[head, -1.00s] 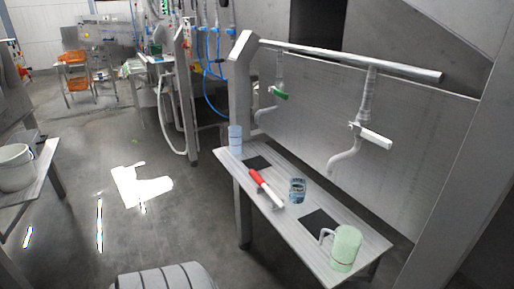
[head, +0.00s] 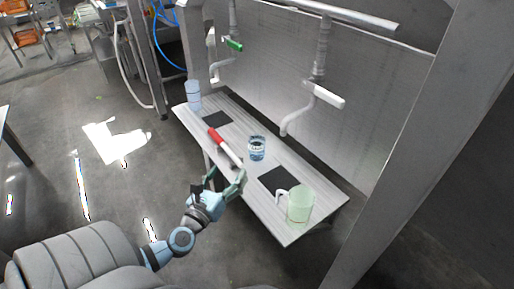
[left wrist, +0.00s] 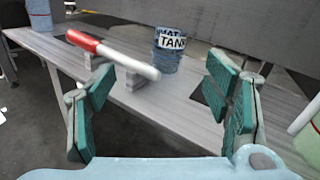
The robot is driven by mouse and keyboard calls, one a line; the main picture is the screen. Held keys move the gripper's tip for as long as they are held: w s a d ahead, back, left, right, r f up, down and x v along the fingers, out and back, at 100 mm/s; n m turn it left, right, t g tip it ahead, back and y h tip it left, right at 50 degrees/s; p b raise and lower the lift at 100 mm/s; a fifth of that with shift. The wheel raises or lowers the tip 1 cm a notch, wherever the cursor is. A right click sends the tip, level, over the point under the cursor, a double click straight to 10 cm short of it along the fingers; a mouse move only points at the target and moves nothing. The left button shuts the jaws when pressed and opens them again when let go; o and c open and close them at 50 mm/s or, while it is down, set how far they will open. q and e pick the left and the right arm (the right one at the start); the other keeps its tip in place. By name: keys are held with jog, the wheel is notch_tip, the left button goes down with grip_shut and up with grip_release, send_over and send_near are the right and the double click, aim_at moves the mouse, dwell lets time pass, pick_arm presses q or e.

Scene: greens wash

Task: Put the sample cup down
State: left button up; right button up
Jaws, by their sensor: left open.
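A small blue see-through cup (head: 257,150) with a printed label stands upright on the bench (head: 222,108), between two black mats. It also shows in the left wrist view (left wrist: 167,61), where the label partly reads "TANK"; I cannot tell whether it is the sample cup. My left gripper (head: 230,179) is open and empty near the bench's front edge, in front of the cup and apart from it. In the left wrist view its two green-padded fingers (left wrist: 160,108) are spread wide, with the cup beyond them. My right gripper is not in view.
A red-and-white tool (head: 225,146) rests on the bench left of the cup. A pale green jug (head: 301,205) stands at the near right end, a blue cup (head: 193,96) at the far left. Black mats (head: 217,120) (head: 278,180) lie bare. Taps (head: 311,100) hang above.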

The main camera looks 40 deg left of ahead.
aim_at(252, 146)
pick_arm(q)
jog(key=w+m, duration=0.1)
jog(key=w, duration=0.4)
jog(key=w+a, duration=0.1)
jog(key=w, duration=0.4)
jog(key=w+a+m+h, duration=0.1)
jog(key=w, duration=0.4)
jog(key=shift+r+m, duration=0.2)
jog(key=shift+m, duration=0.1)
jog(key=shift+s+r, duration=0.1)
jog(key=c, duration=1.4)
jog(key=shift+c, duration=0.2)
